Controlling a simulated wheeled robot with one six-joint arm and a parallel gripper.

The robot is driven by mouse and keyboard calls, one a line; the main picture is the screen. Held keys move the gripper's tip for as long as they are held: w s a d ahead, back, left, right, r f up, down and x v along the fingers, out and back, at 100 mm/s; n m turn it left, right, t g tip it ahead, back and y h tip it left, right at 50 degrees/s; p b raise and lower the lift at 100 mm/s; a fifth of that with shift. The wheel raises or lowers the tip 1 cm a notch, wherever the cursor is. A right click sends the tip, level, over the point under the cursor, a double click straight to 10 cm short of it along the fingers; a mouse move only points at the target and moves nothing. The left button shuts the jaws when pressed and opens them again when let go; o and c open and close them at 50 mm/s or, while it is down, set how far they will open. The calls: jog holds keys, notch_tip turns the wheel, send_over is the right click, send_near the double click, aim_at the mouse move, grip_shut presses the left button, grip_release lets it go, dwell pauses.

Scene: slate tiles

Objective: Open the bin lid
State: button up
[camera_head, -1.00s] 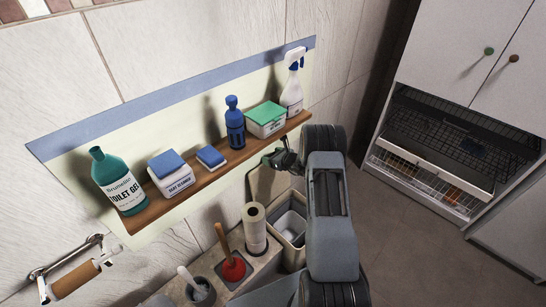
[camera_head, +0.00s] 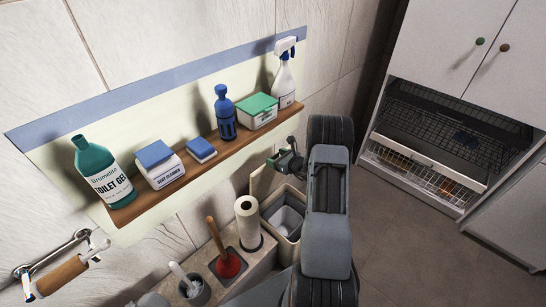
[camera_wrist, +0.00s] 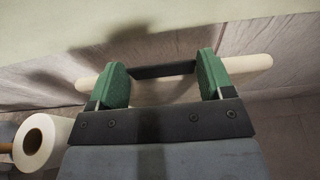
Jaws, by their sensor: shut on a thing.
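The bin (camera_head: 291,252) is a cream box with a grey liner inside, standing by the wall under the shelf. Its mouth is uncovered. The cream lid (camera_head: 262,181) stands raised, roughly upright at the bin's wall side, partly hidden by my gripper (camera_head: 277,162). In the wrist view, the lid's pale edge (camera_wrist: 246,68) runs behind my green finger pads. A dark handle bar (camera_wrist: 165,70) spans between the pads, and my gripper (camera_wrist: 163,75) is shut on it. My arm hides the bin's right side in the head view.
A wooden shelf (camera_head: 190,172) with bottles and boxes runs just above the lid. A paper roll (camera_head: 248,222) and a red plunger (camera_head: 228,264) stand left of the bin. A white cabinet (camera_head: 440,48) is at right. The floor (camera_head: 400,225) between is clear.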

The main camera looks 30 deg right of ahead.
jog(key=shift+f, duration=0.15)
jog(key=o, duration=1.3)
jog(key=shift+s, duration=0.1)
jog(key=p+v, duration=0.1)
jog(key=v, duration=1.2)
jog(key=shift+s, duration=0.25)
